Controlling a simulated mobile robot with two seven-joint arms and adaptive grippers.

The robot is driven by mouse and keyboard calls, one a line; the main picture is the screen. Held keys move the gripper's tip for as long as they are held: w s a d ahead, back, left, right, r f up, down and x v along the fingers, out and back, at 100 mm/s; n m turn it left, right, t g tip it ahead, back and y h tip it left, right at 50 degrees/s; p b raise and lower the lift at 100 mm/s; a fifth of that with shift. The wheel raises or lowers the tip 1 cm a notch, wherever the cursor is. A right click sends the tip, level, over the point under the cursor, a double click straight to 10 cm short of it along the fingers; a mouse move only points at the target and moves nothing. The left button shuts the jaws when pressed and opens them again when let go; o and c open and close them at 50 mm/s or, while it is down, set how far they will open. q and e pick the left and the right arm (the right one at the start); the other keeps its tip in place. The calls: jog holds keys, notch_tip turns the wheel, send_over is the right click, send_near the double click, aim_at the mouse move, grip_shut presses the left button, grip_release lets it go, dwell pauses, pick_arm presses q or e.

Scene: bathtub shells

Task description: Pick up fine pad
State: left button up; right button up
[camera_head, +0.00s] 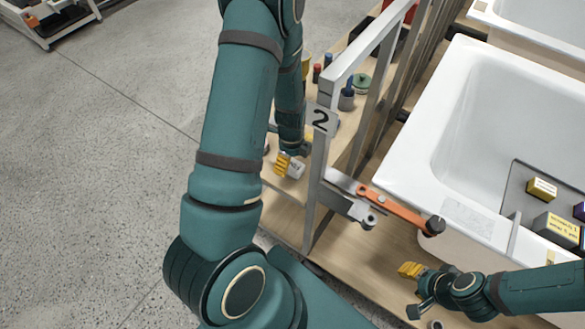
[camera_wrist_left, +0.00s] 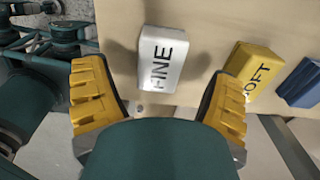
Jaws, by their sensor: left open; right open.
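The fine pad (camera_wrist_left: 162,58) is a white block with "FINE" on top, lying on the light wooden surface in the left wrist view. My left gripper (camera_wrist_left: 160,84) is open, with one yellow-padded finger on each side of the pad's near end. A gap shows between the pad and each finger. In the head view the white pad (camera_head: 296,170) shows beside the yellow finger of my left gripper (camera_head: 284,164), partly hidden by it. My right gripper (camera_head: 412,284) is open and apart from the pad, over the wooden surface at the lower right.
A yellow "SOFT" block (camera_wrist_left: 250,68) is close to the right finger, with a blue block (camera_wrist_left: 300,82) beyond it. A metal frame post (camera_head: 318,180) marked "2" stands just right of my left gripper. An orange bar tool (camera_head: 395,206) and white bathtub (camera_head: 440,120) are further right.

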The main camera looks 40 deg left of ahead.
aim_at(292, 164)
pick_arm(q)
notch_tip(292, 164, down, 4)
jog(key=shift+d+r+b, duration=0.1)
jog(key=shift+d+b, duration=0.05)
jog(key=shift+b, duration=0.35)
jog(key=c, duration=1.3)
notch_tip(292, 164, up, 10)
jog(key=p, duration=0.3)
